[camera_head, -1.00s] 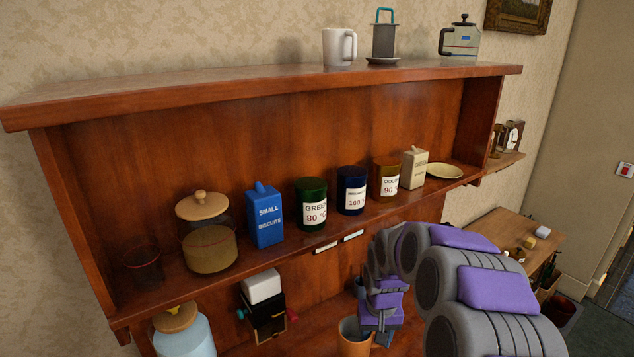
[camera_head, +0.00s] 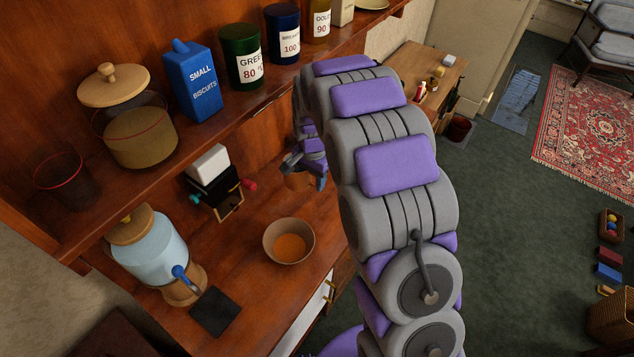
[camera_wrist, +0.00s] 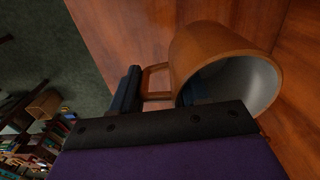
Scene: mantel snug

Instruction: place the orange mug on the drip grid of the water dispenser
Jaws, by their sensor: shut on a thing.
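The orange mug (camera_wrist: 215,48) is in my gripper (camera_wrist: 160,90) in the wrist view, its pale inside showing. One dark finger is outside by the handle; the other seems to reach inside the rim. In the head view the mug (camera_head: 299,181) is partly hidden below my gripper (camera_head: 308,166), over the right part of the wooden counter. I cannot tell whether it touches the counter. The water dispenser (camera_head: 152,252), a pale blue jar with a wooden lid, blue tap and wooden stand, is at the lower left. The dark square drip grid (camera_head: 214,312) lies before the tap, empty.
A brown bowl (camera_head: 269,236) with orange contents stands between mug and drip grid. The shelf (camera_head: 180,181) with jars and a blue biscuit tin (camera_head: 193,83) overhangs the counter.

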